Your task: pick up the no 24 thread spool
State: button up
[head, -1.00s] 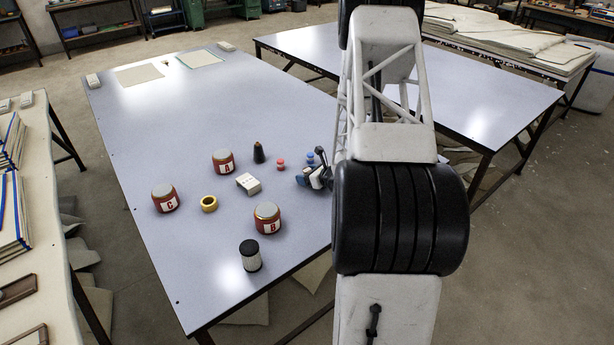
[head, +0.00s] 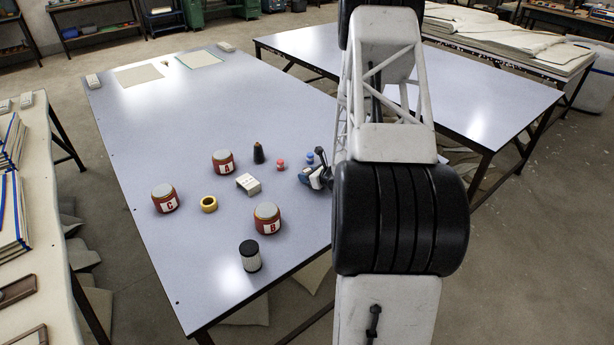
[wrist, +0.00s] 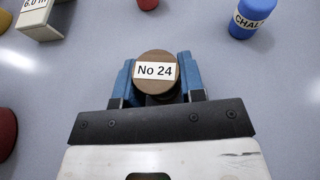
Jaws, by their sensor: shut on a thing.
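The no 24 thread spool (wrist: 155,72) shows in the wrist view as a round brown top with a white "No 24" label. My gripper (wrist: 158,78) has its two blue fingers closed on the spool, one on each side. The spool's lower part is hidden under its top and by the gripper. In the head view my gripper (head: 312,178) is low over the right part of the near table, partly behind my arm. The spool is too small and covered to make out there.
The blue chalk (wrist: 252,18) and red chalk (head: 280,164) stand just beyond my gripper. A white "6.0 m" box (head: 248,184), a dark cone (head: 258,154), a yellow ring (head: 208,204) and red jars A (head: 223,162), B (head: 267,218) and C (head: 166,198) stand left.

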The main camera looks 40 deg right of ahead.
aim_at(307, 172)
jog(key=shift+r, duration=0.1)
jog(key=shift+r, duration=1)
jog(key=shift+s+a+r, duration=0.2)
jog(key=shift+s+r, duration=0.15)
jog(key=shift+r, duration=0.35)
jog(key=s+a, duration=0.2)
jog(key=s, duration=0.2)
jog(key=s+a+r, duration=0.1)
jog(key=s+a, duration=0.2)
jog(key=s, duration=0.1)
jog(key=s+a, duration=0.2)
jog(key=s, duration=0.3)
jog(key=shift+a+r, duration=0.15)
jog(key=shift+a, duration=0.25)
